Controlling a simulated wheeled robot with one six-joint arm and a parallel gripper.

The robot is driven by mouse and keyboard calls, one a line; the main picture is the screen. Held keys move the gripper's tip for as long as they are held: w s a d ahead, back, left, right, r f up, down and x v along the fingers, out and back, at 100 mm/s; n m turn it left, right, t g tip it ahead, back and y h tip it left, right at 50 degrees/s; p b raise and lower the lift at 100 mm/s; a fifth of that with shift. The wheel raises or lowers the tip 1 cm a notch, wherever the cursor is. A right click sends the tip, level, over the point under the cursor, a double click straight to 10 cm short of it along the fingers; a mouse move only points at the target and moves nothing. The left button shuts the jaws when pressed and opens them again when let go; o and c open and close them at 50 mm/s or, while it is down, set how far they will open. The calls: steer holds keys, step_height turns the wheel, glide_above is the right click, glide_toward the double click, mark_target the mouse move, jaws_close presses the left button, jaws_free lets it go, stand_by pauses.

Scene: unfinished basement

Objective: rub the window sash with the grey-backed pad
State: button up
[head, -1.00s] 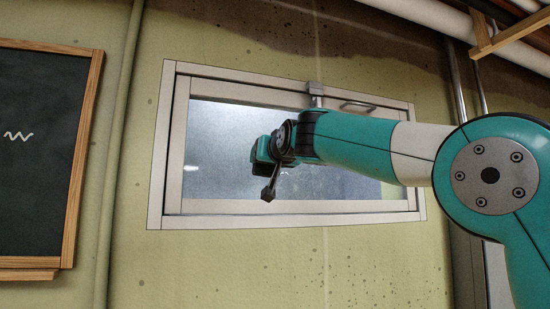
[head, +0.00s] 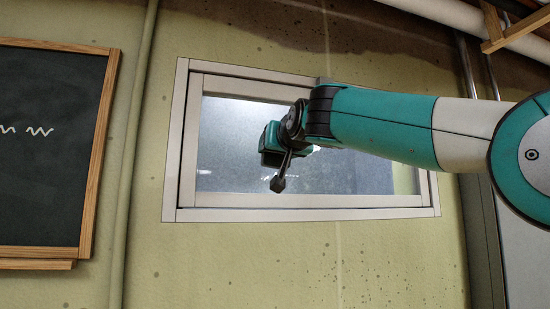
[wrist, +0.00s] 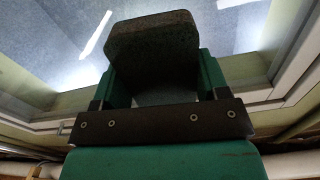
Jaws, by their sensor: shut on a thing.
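The window sash (head: 188,150) is a pale frame around frosted glass, set in an outer frame on the wall. My gripper (head: 270,147) is in front of the left-centre part of the glass in the head view. In the wrist view my gripper's green fingers are shut on the pad (wrist: 152,42), a dark grey block with rounded corners. The pad overlaps the glass there, and pale sash bars (wrist: 300,62) show to the right. I cannot tell whether the pad touches the window. In the head view the pad cannot be made out clearly. My arm covers the sash's upper right part.
A wood-framed chalkboard (head: 50,150) hangs to the left, with a vertical pipe (head: 132,150) between it and the window. A large pipe (head: 450,22) and wooden beams (head: 503,30) are at the upper right. The wall below the window is bare.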

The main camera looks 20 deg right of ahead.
steer(key=shift+s, duration=0.75)
steer(key=s+b, duration=0.2)
steer(key=s, duration=0.1)
steer(key=shift+w+r, duration=0.1)
steer(key=shift+w, duration=0.05)
steer(key=w+p, duration=0.1)
steer(key=w+r+p, duration=0.1)
steer(key=w, duration=0.1)
steer(key=w+p, duration=0.2)
steer(key=shift+r, duration=0.25)
steer(key=shift+w+p, duration=0.65)
steer(key=shift+w, duration=0.15)
